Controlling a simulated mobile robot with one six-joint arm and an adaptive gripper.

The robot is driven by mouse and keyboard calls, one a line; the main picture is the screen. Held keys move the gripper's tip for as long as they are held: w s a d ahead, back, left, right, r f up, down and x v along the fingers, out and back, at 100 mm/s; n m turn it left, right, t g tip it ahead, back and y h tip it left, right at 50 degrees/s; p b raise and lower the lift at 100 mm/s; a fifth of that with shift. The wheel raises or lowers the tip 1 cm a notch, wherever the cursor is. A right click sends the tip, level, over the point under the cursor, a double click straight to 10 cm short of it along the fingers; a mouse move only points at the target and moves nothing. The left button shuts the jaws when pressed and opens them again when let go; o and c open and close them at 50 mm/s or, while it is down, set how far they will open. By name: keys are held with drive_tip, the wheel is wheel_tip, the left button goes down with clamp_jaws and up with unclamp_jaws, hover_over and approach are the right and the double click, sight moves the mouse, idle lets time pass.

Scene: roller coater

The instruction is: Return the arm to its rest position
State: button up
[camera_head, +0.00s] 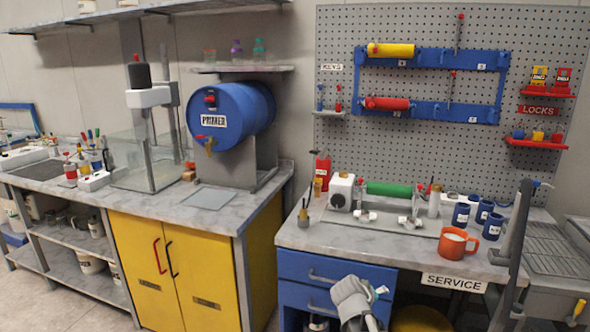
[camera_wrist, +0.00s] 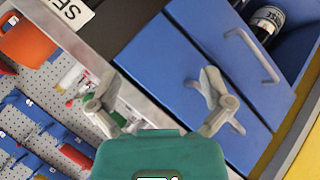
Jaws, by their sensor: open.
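My gripper (camera_head: 380,292) is low in front of the service bench (camera_head: 330,240), near the blue drawers (camera_head: 310,268). In the wrist view, the two grey fingers of my gripper (camera_wrist: 160,82) stand wide apart with nothing between them. The blue drawer fronts (camera_wrist: 195,75) lie beyond the fingers in that view. My forearm is mostly cut off by the lower edge of the head view.
On the bench stand an orange mug (camera_head: 457,243), several blue cups and a green roller (camera_head: 389,189). A yellow cabinet (camera_head: 180,270) and a blue primer drum (camera_head: 232,108) are to the left. A pegboard (camera_head: 440,140) rises behind the bench.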

drive_tip(key=s+a+f+m+g+y, duration=0.2)
drive_tip(key=s+a+f+g+y, duration=0.15)
drive_tip(key=s, duration=0.35)
drive_tip(key=s+a+f+m+g+y, duration=0.1)
drive_tip(key=s+a+f+g+y, duration=0.2)
drive_tip(key=s, duration=0.5)
wheel_tip(320, 180, up, 12)
drive_tip(key=p, duration=1.2)
drive_tip(key=shift+w+d+r+p, duration=0.15)
drive_tip(key=shift+w+r+p, duration=0.1)
drive_tip(key=shift+w+p, duration=0.05)
drive_tip(key=shift+y, duration=0.25)
